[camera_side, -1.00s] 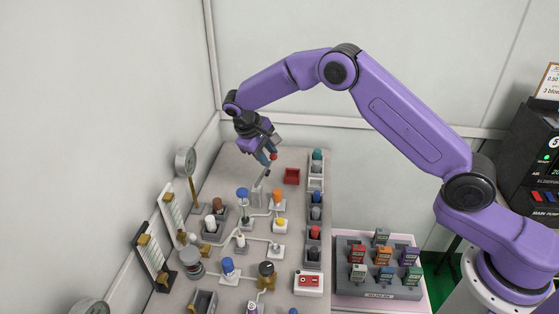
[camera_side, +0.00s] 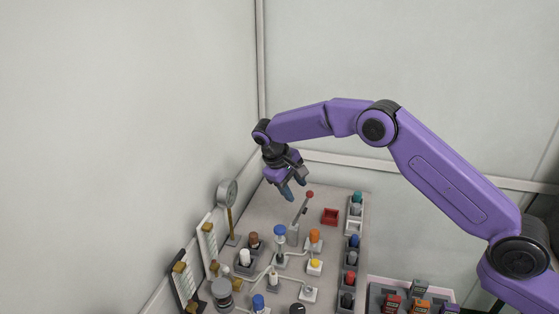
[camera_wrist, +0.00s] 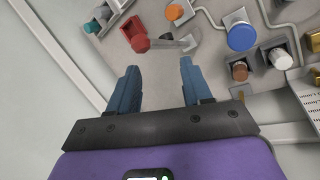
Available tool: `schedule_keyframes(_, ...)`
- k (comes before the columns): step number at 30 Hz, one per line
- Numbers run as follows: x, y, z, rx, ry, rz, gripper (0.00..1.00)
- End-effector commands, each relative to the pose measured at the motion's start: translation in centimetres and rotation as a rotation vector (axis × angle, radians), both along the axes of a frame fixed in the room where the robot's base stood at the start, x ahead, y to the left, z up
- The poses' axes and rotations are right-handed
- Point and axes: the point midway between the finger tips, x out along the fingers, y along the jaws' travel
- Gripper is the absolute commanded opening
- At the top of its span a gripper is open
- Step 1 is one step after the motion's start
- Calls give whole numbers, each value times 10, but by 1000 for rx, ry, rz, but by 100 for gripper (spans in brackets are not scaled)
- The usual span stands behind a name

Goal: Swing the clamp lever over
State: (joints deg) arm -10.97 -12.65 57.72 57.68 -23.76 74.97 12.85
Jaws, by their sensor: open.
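The clamp lever (camera_side: 302,211) is a thin grey bar with a red ball knob (camera_side: 309,194) at its upper end. It stands tilted to the right on a grey base (camera_side: 293,234) toward the back of the board. My gripper (camera_side: 294,193) is open and empty, just left of the knob in the side view, apart from it. In the wrist view, my two blue fingers (camera_wrist: 158,82) are spread wide. The lever (camera_wrist: 172,43) and its red knob (camera_wrist: 141,44) show beyond the fingertips there, with nothing between the fingers.
A red tray (camera_side: 330,216) sits right of the lever. A blue-topped post (camera_side: 280,231) and an orange knob (camera_side: 314,235) stand in front. A round gauge (camera_side: 228,192) stands at the left by the wall. A row of holders (camera_side: 350,257) lines the right edge.

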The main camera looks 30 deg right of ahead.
Motion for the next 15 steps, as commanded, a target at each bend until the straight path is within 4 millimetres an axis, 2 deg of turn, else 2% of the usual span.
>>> schedule_keyframes(9, -1, 30, 62, 3, -3, 3, 49)
schedule_keyframes(15, -2, 44, 92, 3, -2, 2, 49)
